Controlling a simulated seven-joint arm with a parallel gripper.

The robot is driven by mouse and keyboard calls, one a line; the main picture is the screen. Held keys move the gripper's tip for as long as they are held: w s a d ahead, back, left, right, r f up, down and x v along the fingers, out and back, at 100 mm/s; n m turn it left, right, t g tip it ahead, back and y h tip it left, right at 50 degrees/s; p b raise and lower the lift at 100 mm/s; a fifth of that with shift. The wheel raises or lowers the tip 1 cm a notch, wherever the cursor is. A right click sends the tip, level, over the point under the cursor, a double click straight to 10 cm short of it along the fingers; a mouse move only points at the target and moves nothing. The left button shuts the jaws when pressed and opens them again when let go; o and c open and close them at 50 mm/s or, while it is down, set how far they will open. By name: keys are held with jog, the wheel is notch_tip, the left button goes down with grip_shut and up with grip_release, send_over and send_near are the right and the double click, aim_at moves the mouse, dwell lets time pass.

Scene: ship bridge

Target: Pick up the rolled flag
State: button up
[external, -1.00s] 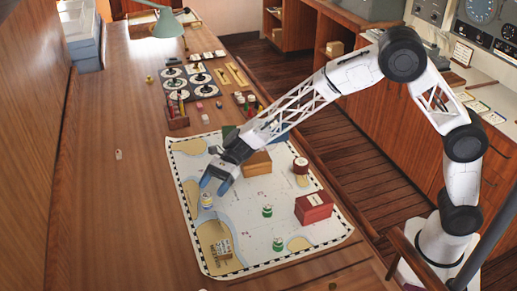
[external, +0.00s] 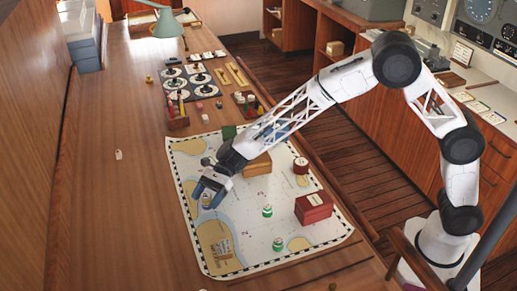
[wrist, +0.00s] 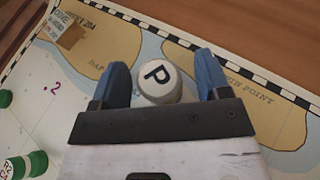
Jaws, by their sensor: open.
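A small upright roll (external: 207,201) stands on the chart near its left edge, and it looks like the rolled flag. The left finger is close to the roll and a wider gap shows at the right. I cannot tell whether either finger touches it.
The nautical chart (external: 240,235) lies flat on the wooden table. Green-and-white rolls (external: 267,211) stand to the right, near a red box (external: 314,208). A wooden box (external: 257,165) is just behind my gripper. The table left of the chart is mostly clear.

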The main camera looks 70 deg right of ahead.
aim_at(206, 195)
jog(key=shift+c, duration=0.2)
jog(key=c, duration=1)
jog(key=shift+r, duration=0.1)
jog(key=shift+r, duration=0.35)
notch_tip(206, 195, up, 3)
jog(key=shift+f, duration=0.1)
jog(key=s+d, duration=0.2)
jog(key=s, duration=0.3)
jog(key=s+d+r, duration=0.1)
jog(key=s+d, duration=0.1)
jog(key=s, duration=0.2)
jog(key=s+d, duration=0.2)
jog(key=s, duration=0.3)
jog(key=shift+s+d+r, duration=0.1)
jog(key=shift+s+r, duration=0.05)
jog(key=shift+s, duration=0.2)
